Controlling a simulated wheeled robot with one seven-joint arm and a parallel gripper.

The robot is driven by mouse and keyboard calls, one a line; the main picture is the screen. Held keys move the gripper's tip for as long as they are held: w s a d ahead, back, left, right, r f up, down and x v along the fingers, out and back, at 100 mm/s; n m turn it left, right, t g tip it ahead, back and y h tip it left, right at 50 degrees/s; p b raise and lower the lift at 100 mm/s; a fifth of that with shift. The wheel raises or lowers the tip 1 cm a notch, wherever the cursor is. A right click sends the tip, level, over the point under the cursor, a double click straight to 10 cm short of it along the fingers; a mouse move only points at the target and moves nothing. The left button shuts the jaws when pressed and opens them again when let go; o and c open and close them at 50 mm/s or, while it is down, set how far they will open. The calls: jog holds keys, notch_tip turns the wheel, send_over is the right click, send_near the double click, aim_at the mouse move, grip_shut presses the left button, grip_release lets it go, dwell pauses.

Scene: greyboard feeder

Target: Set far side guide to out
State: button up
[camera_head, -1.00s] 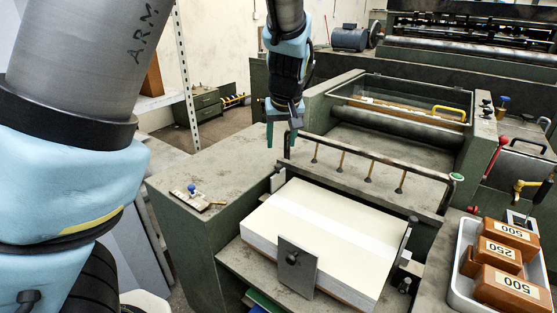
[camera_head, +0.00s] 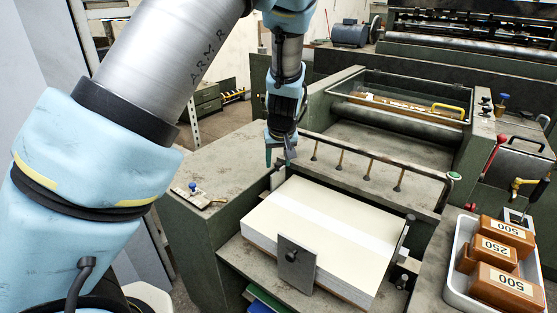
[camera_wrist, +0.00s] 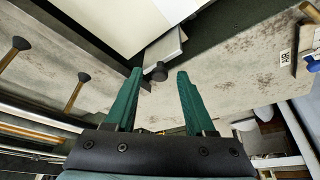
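The far side guide (camera_head: 277,178) is a small grey metal plate with a dark round knob, at the back left edge of the paper stack (camera_head: 330,225). In the wrist view the guide (camera_wrist: 165,47) touches or nearly touches the stack's edge, and its knob (camera_wrist: 158,72) shows clearly. My gripper (camera_head: 279,160) is above the guide in the head view. In the wrist view my gripper (camera_wrist: 160,75) is open, its green fingers apart with the knob lined up between their tips. I cannot tell how far the fingers are above the knob.
A front plate (camera_head: 297,268) stands against the stack. A dark rail (camera_head: 370,154) with hanging rods and a green-ended knob runs behind it, close to my gripper. A blue-knobbed fitting (camera_head: 198,197) sits on the left tabletop. A white tray (camera_head: 455,292) with labelled brown blocks is at right.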

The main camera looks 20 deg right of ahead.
grip_shut()
dwell(1.2)
